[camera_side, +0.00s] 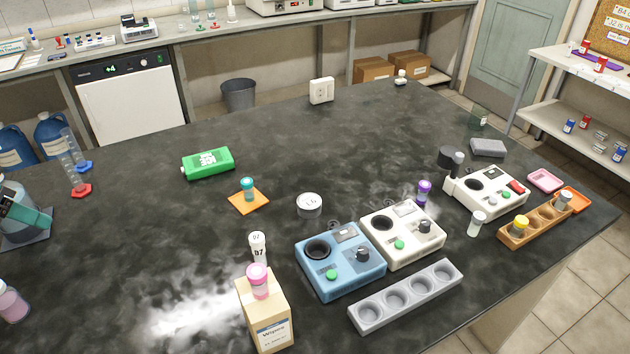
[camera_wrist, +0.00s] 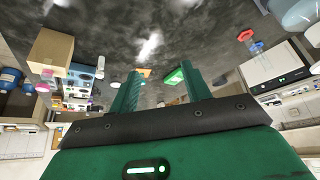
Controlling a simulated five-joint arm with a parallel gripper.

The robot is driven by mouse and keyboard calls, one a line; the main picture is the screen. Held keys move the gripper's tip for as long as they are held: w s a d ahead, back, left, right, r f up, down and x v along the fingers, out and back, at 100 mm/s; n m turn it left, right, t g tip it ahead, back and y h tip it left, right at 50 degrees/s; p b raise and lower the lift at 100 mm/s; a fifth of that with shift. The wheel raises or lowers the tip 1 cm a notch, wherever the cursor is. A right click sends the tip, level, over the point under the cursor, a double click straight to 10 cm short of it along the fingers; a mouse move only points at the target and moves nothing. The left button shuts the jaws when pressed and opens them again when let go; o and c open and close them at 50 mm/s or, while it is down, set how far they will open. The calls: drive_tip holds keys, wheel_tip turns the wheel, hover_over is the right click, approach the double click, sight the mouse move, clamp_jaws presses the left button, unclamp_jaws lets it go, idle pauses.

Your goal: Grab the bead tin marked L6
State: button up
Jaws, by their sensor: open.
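A round, low white tin (camera_side: 309,205) lies flat on the dark bench in the side view, behind the blue device and right of the orange mat. Its lid carries a dark mark that may be L6, but it is too small to read surely. My gripper (camera_wrist: 158,80) shows in the wrist view, with its two green fingers apart and nothing seen between them close up.
A blue device (camera_side: 340,262), a white device (camera_side: 402,236) and a cardboard box (camera_side: 265,315) with a pink-lidded jar stand in front. A white jar (camera_side: 258,247) stands left of the blue device. An orange mat (camera_side: 238,207) bears a teal-capped vial.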

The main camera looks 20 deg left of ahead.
drive_tip(key=shift+o, duration=0.4)
drive_tip(key=o, duration=0.6)
drive_tip(key=shift+w, duration=0.1)
drive_tip(key=w+d+r, duration=0.3)
drive_tip(key=w+d, duration=0.1)
drive_tip(key=w, duration=0.7)
drive_tip(key=m+g+h, duration=0.1)
drive_tip(key=g+h, duration=0.1)
hover_over(308, 200)
drive_tip(key=s, duration=0.2)
drive_tip(key=shift+a+f, duration=0.15)
drive_tip(key=shift+f, duration=3.5)
drive_tip(key=shift+a+f, duration=0.15)
drive_tip(key=shift+f, duration=3.55)
drive_tip(key=shift+a+f, duration=0.15)
drive_tip(key=shift+f, duration=3.5)
